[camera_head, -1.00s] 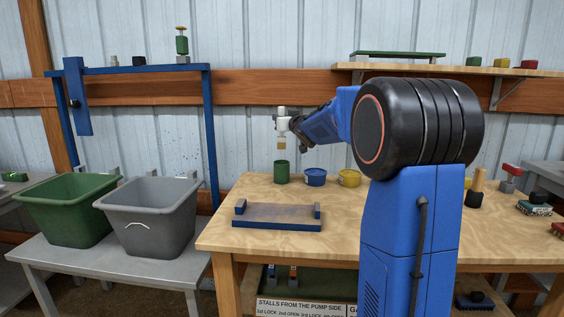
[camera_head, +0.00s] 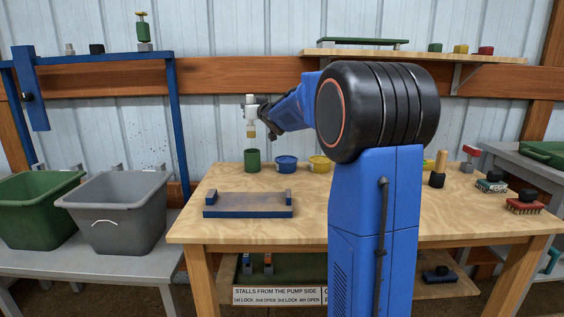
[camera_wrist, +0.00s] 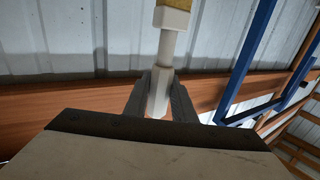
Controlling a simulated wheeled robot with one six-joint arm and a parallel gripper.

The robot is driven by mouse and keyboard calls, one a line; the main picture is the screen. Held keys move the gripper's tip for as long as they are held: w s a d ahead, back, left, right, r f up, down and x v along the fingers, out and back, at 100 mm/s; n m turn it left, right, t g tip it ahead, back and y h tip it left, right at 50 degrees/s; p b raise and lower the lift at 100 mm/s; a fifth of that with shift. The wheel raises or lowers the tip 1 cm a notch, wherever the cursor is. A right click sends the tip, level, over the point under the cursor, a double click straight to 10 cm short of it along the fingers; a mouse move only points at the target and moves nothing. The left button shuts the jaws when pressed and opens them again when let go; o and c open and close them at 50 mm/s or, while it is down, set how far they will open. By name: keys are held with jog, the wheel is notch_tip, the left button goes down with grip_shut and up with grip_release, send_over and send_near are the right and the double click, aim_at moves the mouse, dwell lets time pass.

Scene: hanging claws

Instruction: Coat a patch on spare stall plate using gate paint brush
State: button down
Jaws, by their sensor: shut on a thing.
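My gripper (camera_head: 259,112) is shut on a brush with a pale handle (camera_head: 250,107), above the back left of the wooden table. The brush's yellowish bristle end (camera_head: 251,130) points down over a green pot (camera_head: 252,160) and is apart from it. In the wrist view the brush handle (camera_wrist: 160,90) stands between the two fingers, with the bristle end (camera_wrist: 175,4) cut off at the top edge. A flat plate with a blue front edge and raised blue ends (camera_head: 248,203) lies at the table's front left. I take it for the spare stall plate.
A blue pot (camera_head: 286,164) and a yellow pot (camera_head: 319,164) stand right of the green one. Several brushes, one a red scrubbing brush (camera_head: 525,203), stand at the right. Grey (camera_head: 120,205) and green (camera_head: 38,212) bins sit left. A shelf (camera_head: 420,56) overhangs the back.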

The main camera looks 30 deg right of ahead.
jog(key=s+d+f, duration=0.3)
jog(key=s+d, duration=0.5)
jog(key=d, duration=0.4)
jog(key=shift+w+a+f, duration=0.1)
jog(key=shift+f, duration=1.3)
jog(key=shift+a+f, duration=0.1)
jog(key=shift+f, duration=1.85)
notch_tip(320, 180, up, 7)
dwell(0.7)
dwell(0.7)
